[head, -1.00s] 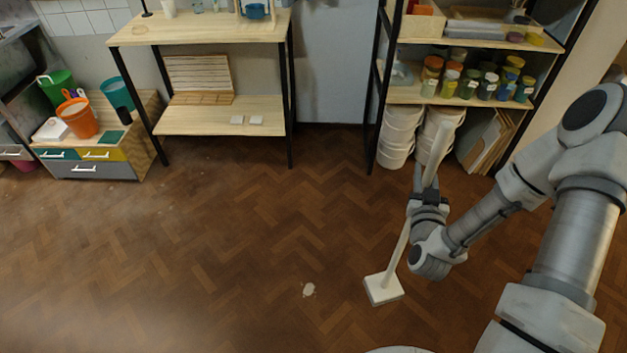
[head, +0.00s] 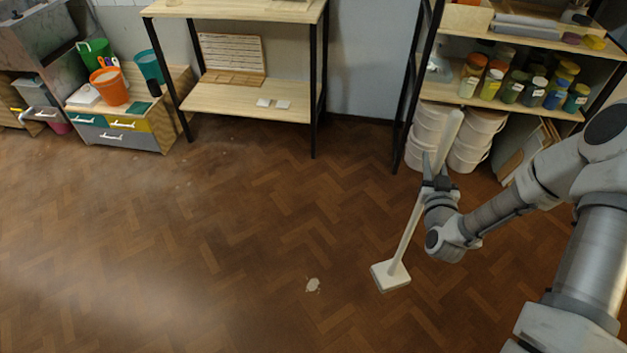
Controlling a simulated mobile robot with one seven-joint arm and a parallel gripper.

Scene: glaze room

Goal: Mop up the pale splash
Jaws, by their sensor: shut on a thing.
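A small pale splash (head: 312,285) lies on the brown herringbone floor, low in the middle of the head view. My gripper (head: 434,184) is shut on the handle of a white mop (head: 407,235). The mop is tilted, its handle top leaning right and its flat square head down at the floor, to the right of the splash and apart from it. I cannot tell whether the head touches the floor. The gripper's fingers partly cover the handle.
A wooden shelf table (head: 250,100) stands at the back. A rack with jars (head: 513,87) and white buckets (head: 430,135) below stands behind my gripper. A drawer cabinet (head: 135,125) with an orange bucket (head: 108,87) is at the back left. The floor around the splash is clear.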

